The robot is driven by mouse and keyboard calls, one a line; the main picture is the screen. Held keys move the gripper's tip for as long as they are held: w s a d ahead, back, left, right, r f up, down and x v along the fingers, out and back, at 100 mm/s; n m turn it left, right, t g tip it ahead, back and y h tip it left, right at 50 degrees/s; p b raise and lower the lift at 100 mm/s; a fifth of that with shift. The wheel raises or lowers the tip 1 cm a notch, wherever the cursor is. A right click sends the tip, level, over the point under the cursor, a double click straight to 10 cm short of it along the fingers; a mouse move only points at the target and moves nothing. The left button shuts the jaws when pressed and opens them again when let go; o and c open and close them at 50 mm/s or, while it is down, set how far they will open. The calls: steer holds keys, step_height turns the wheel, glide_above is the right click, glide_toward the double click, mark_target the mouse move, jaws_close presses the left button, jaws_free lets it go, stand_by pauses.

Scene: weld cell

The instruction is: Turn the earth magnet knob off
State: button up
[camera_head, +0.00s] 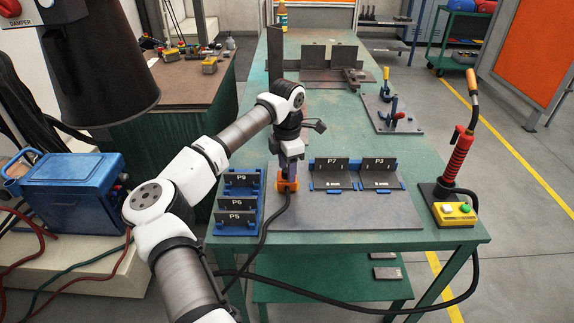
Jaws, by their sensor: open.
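The earth magnet (283,186) is a small orange block with a dark cable at the left end of the grey steel plate (345,213). My gripper (289,172) points down right over it, its fingers at or around the top of the magnet. My gripper hides most of the magnet's top, so the knob and its setting cannot be made out. I cannot tell whether the fingers touch the knob.
A blue rack (236,225) with plates P9, P6 and P5 stands left. Fixtures with plates P7 (332,167) and P3 (380,167) stand right of the magnet. A torch (459,155) and yellow button box (452,212) are at the right edge. The black cable (265,235) runs off the front.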

steer(key=c, duration=1)
steer(key=shift+n, duration=0.4)
steer(key=n+b, duration=0.1)
steer(key=n, duration=0.3)
steer(key=n+b, duration=0.1)
steer(key=n, duration=0.3)
steer(key=n+b, duration=0.1)
steer(key=n, duration=0.4)
steer(key=shift+b, duration=0.3)
steer(key=n+b, duration=0.1)
steer(key=n, duration=0.3)
